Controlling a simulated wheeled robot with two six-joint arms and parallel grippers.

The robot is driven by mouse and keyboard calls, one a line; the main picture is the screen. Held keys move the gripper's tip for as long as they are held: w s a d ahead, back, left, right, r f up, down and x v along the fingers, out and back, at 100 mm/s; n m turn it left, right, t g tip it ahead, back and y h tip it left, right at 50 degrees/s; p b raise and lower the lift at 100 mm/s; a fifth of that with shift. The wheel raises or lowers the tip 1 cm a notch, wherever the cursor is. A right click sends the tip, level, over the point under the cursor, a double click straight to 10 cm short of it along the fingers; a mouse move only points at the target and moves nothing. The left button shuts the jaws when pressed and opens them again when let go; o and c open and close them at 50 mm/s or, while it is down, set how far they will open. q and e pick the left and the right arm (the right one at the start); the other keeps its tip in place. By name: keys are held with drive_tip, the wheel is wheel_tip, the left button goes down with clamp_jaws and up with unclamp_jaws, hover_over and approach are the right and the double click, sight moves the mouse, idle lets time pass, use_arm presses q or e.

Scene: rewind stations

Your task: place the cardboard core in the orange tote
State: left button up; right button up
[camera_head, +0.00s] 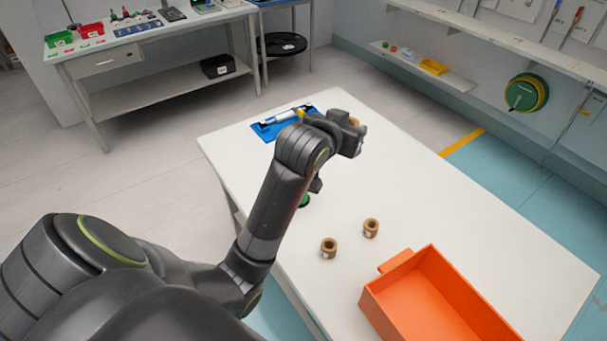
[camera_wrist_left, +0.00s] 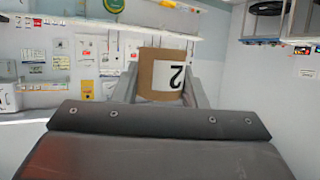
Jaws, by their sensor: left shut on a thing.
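My left gripper (camera_wrist_left: 161,88) is shut on a brown cardboard core (camera_wrist_left: 147,72) with a white label marked 2, seen in the left wrist view. In the head view the left gripper (camera_head: 356,136) is above the far part of the white table, and only a small brown bit of the held core shows past it. Two more cardboard cores stand upright on the table, one at the left (camera_head: 328,248) and one at the right (camera_head: 371,228). The orange tote (camera_head: 393,309) is at the near right; its visible inside is empty. My right gripper is out of view.
A blue tray (camera_head: 264,132) with a white tool lies at the table's far left corner. A green object (camera_head: 304,200) is partly hidden behind my arm. The white table (camera_head: 480,232) is clear on its right side. A workbench (camera_head: 150,38) stands at the back left.

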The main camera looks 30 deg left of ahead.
use_arm(q)
drive_tip(key=shift+n+y, duration=0.5)
drive_tip(key=shift+y, duration=0.1)
drive_tip(key=w+a+f, duration=0.1)
drive_tip(key=a+f, duration=0.3)
drive_tip(key=a, duration=0.1)
drive_tip(key=w+a+f+p, duration=0.1)
drive_tip(key=a+f, duration=0.4)
drive_tip(key=w+a+f, duration=0.1)
drive_tip(key=a+f, duration=0.3)
drive_tip(key=f, duration=0.1)
drive_tip(key=shift+w+a+f, duration=0.25)
drive_tip(key=shift+a, duration=0.15)
drive_tip(key=shift+f, duration=0.25)
wheel_tip(320, 180, down, 8)
drive_tip(key=shift+r+p, duration=0.25)
drive_tip(key=shift+p, duration=0.45)
drive_tip(key=shift+f+p, duration=0.4)
drive_tip(key=shift+f, duration=0.4)
